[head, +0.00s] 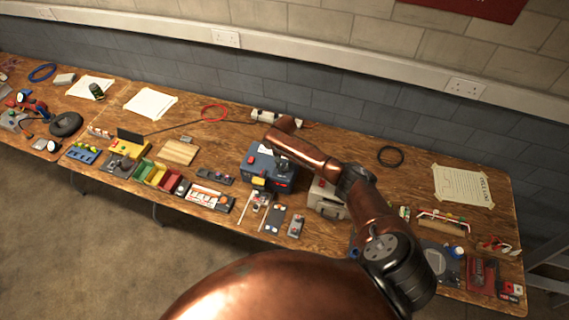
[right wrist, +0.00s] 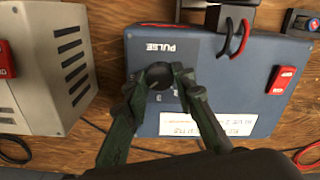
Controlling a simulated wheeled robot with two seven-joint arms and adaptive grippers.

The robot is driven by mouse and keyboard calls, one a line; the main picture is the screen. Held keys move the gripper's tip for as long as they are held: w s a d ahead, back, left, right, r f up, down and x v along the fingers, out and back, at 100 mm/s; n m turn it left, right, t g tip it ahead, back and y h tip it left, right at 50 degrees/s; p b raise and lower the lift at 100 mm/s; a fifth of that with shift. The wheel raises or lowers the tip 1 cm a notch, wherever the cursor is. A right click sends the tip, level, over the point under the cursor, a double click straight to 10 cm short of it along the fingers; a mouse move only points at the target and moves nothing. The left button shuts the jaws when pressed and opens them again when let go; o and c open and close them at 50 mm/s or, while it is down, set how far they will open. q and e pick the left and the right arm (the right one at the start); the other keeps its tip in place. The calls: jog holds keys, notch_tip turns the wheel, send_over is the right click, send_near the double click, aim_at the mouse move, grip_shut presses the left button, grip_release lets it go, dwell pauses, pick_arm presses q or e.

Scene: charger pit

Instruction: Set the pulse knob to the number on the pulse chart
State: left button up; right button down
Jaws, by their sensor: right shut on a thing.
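The blue charger box (head: 256,162) stands mid-table in the head view. In the right wrist view its blue face (right wrist: 255,75) carries an upside-down PULSE label and a round dark pulse knob (right wrist: 158,75) with small digits around it. My right gripper (right wrist: 160,76) is shut on the knob, one finger on either side; in the head view the gripper (head: 281,163) is over the box. The knob's pointer is not clear. A paper chart (head: 462,186) lies at the table's right; its writing is too small to read. My left gripper is not in view.
A pale grey vented box (head: 325,198) stands close beside the blue box. A white label (right wrist: 207,125) and a red switch (right wrist: 285,79) are on the blue box. Two white sheets (head: 150,103) lie at the left. Small parts crowd the front edge.

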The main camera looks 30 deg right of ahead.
aim_at(284, 168)
jog(key=n+p, duration=0.1)
jog(key=n, duration=0.3)
jog(key=shift+a+n+p, duration=0.1)
jog(key=shift+n+p, duration=0.2)
jog(key=n, duration=0.4)
jog(key=shift+n+p, duration=0.4)
jog(key=c, duration=1.6)
grip_release()
jog(key=shift+r, duration=0.15)
notch_tip(284, 168, up, 12)
jog(key=shift+f, duration=0.2)
